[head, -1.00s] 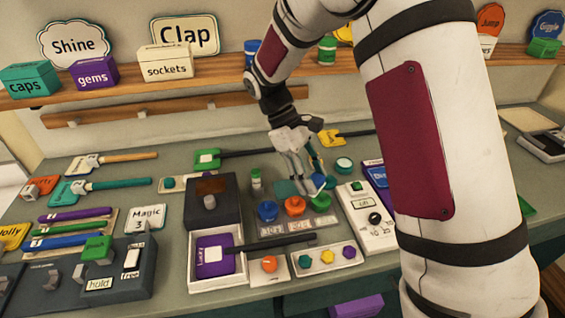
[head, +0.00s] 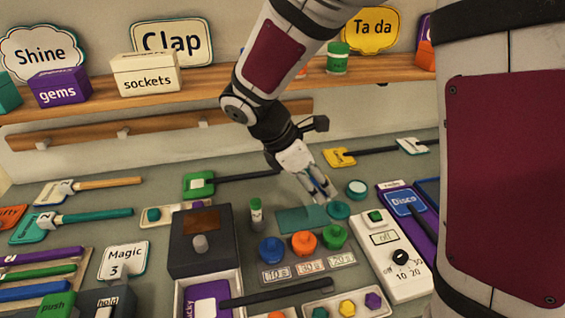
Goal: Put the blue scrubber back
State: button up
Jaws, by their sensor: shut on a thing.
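My gripper (head: 319,196) is at the back middle of the counter, pointing down just behind the right end of a flat teal pad (head: 294,221). It is shut on a small blue thing, probably the blue scrubber (head: 321,198). Only a little blue shows between the fingers, so its shape is hidden. I cannot tell whether it touches the counter or the pad.
A round teal piece (head: 338,210) and a teal round tin (head: 357,187) stand close right of my gripper. Blue (head: 271,250), orange (head: 304,243) and green (head: 334,236) knobs are in front. A green-capped bottle (head: 256,215) stands left of the pad.

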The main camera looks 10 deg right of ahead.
jog(key=w, duration=1.1)
jog(key=f, duration=0.7)
jog(key=shift+w+f, duration=0.3)
jog(key=shift+w, duration=0.05)
jog(key=shift+w+f, duration=0.2)
jog(key=shift+f, duration=1.65)
jog(key=shift+w+f, duration=0.1)
jog(key=shift+w, duration=0.1)
jog(key=shift+f, duration=0.2)
jog(key=o, duration=1)
jog(key=shift+o, duration=0.2)
